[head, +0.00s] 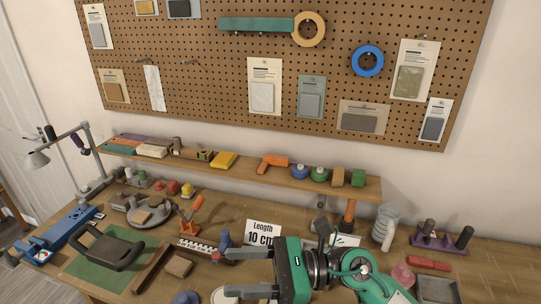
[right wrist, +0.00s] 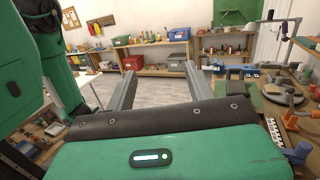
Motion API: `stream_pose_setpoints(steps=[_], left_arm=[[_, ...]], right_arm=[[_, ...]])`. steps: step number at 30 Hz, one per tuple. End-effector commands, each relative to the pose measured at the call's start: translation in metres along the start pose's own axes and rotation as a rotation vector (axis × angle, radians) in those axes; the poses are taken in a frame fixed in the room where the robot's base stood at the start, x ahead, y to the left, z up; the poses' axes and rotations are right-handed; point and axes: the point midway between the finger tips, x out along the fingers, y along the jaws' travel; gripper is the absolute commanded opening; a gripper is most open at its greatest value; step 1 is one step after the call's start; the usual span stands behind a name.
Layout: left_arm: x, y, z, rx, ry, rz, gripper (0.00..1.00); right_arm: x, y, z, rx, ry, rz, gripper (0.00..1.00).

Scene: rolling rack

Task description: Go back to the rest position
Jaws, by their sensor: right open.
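My right gripper (head: 228,272) shows at the bottom centre of the head view, above the front of the workbench, its fingers pointing left. Its two grey fingers are spread apart with nothing between them. In the right wrist view the fingers (right wrist: 158,68) are also parallel and apart, with only floor and far shelving seen past them. A card reading "Length 10 cm" (head: 262,232) stands just behind the gripper, and the gripper hides part of the bench. My left gripper is in neither view.
The workbench (head: 460,262) is crowded: a blue clamp tool (head: 58,232), a desk lamp (head: 75,160), a black-handled tool on a green mat (head: 85,268), an orange-handled tool (head: 192,213) and a grey tray (head: 437,289). A shelf (head: 350,187) and pegboard (head: 220,70) stand behind. Open floor (right wrist: 158,88) shows in the wrist view.

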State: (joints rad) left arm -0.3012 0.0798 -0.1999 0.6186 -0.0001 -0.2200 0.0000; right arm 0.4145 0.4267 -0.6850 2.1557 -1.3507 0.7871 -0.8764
Motion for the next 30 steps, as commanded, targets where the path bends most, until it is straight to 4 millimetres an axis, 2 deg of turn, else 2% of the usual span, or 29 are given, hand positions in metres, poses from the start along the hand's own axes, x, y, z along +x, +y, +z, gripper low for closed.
stream_pose_setpoints(steps=[3, 7, 11, 14, 18, 22, 26, 30], left_arm=[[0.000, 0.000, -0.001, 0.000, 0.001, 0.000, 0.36], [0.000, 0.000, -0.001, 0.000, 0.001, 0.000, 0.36], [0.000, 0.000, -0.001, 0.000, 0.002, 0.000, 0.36], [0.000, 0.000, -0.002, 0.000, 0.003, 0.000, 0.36], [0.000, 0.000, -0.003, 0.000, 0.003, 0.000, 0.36], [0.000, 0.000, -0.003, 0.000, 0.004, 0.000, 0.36], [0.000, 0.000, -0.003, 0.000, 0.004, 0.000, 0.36], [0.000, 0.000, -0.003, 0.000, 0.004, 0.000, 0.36]], right_arm=[[-0.012, -0.012, 0.033, 0.225, -0.267, -0.131, 0.54], [-0.043, -0.035, 0.056, 0.482, -0.546, -0.276, 0.54], [-0.088, -0.060, 0.058, 0.749, -0.816, -0.424, 0.54], [-0.127, -0.076, 0.043, 0.959, -1.018, -0.541, 0.54], [-0.182, -0.085, 0.002, 1.251, -1.293, -0.713, 0.54], [-0.227, -0.077, -0.053, 1.515, -1.540, -0.887, 0.54], [-0.262, -0.048, -0.115, 1.765, -1.777, -1.080, 0.54], [-0.284, 0.002, -0.178, 2.000, -2.008, -1.313, 0.54]])
